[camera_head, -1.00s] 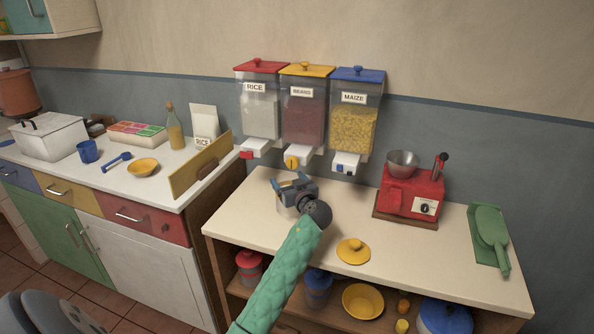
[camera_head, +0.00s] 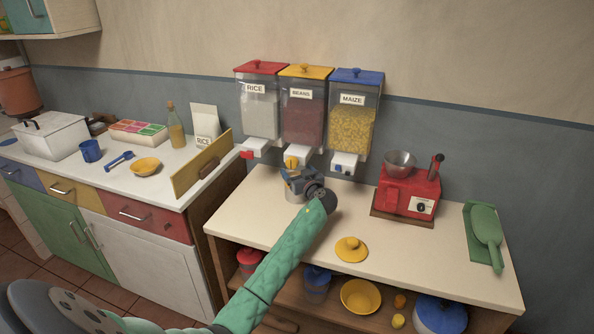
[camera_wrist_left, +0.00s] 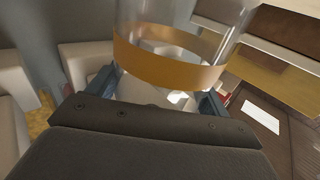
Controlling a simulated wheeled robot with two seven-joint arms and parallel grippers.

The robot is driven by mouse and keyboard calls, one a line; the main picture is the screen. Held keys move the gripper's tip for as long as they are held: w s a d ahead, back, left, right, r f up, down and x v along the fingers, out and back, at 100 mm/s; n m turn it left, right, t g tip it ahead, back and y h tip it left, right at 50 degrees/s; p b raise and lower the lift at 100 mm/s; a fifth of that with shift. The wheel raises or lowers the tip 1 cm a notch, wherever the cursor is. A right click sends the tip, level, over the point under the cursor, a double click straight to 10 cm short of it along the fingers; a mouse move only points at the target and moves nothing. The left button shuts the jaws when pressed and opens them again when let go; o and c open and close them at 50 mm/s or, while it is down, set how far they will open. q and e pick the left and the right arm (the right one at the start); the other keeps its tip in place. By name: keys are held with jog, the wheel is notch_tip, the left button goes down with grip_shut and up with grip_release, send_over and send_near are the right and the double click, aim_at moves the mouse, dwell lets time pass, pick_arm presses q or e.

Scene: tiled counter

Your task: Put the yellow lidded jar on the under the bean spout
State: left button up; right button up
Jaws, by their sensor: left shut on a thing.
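The jar (camera_head: 292,196) is a clear container with a yellow band; the band (camera_wrist_left: 165,68) crosses the left wrist view. My left gripper (camera_head: 300,178) is shut on the jar, with a blue finger on each side of it in the wrist view. The gripper hides much of the jar in the head view. It is at or close to the counter, just in front of and below the bean spout (camera_head: 293,161); I cannot tell whether it touches the counter. The yellow lid (camera_head: 351,249) lies apart on the counter. My right gripper is not in view.
Rice (camera_head: 260,110) and maize (camera_head: 352,125) dispensers flank the beans dispenser (camera_head: 303,115), their spouts close beside the jar. A red machine (camera_head: 408,192) with a metal bowl and a green scoop (camera_head: 487,238) stand to the right. The counter's front left is clear.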

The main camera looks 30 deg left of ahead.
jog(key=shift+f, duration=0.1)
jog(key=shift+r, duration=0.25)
pick_arm(q)
jog(key=shift+f, duration=0.1)
jog(key=o, duration=1.6)
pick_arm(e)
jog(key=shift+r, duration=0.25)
pick_arm(q)
jog(key=shift+o, duration=0.2)
